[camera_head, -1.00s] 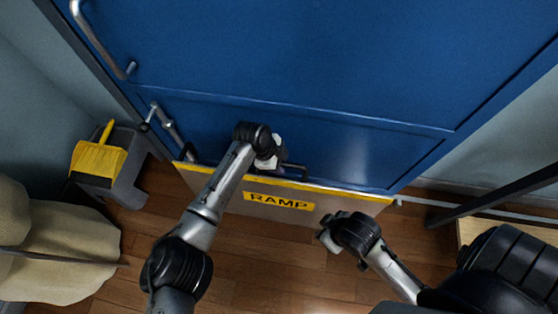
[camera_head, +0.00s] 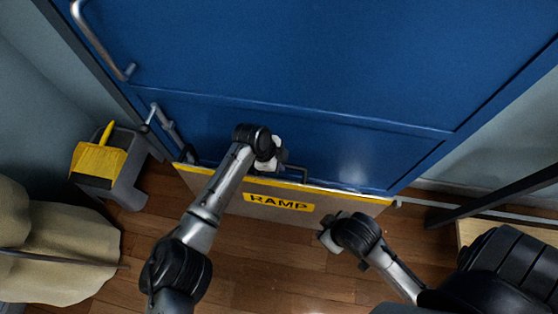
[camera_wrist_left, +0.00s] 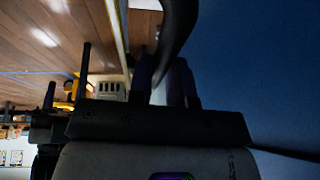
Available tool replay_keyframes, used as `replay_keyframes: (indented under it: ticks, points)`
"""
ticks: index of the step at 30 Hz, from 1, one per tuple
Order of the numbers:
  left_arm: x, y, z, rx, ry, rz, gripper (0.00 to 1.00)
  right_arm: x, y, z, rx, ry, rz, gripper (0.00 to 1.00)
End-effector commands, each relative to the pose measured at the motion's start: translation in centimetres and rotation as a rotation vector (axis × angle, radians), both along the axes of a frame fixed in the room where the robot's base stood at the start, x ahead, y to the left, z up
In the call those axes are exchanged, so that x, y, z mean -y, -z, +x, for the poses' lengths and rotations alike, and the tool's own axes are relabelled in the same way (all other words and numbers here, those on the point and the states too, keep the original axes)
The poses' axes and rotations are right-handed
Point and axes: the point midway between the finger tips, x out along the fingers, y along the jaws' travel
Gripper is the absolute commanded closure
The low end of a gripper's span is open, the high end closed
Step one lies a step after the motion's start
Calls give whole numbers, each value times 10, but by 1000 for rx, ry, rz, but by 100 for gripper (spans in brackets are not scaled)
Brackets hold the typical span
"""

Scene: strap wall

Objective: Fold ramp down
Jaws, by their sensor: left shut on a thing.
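The ramp (camera_head: 232,203) is a tan panel with a yellow top edge and a yellow "RAMP" label. It stands raised across the foot of the blue door (camera_head: 300,60); its exact tilt is hard to judge. A dark handle (camera_head: 304,175) shows just behind its top edge. My left gripper (camera_head: 279,154) is at this edge, shut on the handle, whose dark curved bar (camera_wrist_left: 180,30) passes between the fingers in the left wrist view. My right gripper (camera_head: 327,237) hangs in front of the ramp's right part, apart from the handle; its fingers are too small to read.
A grey bin with a yellow top (camera_head: 98,160) stands left of the ramp. A beige cloth-covered thing (camera_head: 65,250) is at lower left. A dark slanted bar (camera_head: 490,195) is at right. Wooden floor (camera_head: 270,265) in front of the ramp is clear.

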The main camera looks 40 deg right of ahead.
Motion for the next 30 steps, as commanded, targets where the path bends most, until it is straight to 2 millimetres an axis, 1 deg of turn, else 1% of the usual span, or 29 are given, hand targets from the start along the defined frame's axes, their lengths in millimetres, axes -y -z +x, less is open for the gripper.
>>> replay_keyframes:
  ticks: [5, 7, 12, 18, 24, 30]
  points:
    - [-10, -8, -9, 14, 1, -18, 100, -1, -23, 0, -1, 2, 4, 57]
    - [-17, -11, -15, 26, 1, -32, 100, -1, -36, 0, -1, 4, 5, 57]
    - [-39, -15, -36, 65, 1, -74, 100, -2, -74, 0, 0, 4, 7, 57]
    - [-67, -14, -62, 123, 0, -137, 100, -2, -110, 0, 2, 5, 8, 57]
    - [-97, -8, -90, 183, -1, -202, 100, -2, -135, 0, 1, 5, 8, 57]
    - [-130, 3, -121, 249, 0, -272, 100, -1, -149, 0, 0, 3, 4, 57]
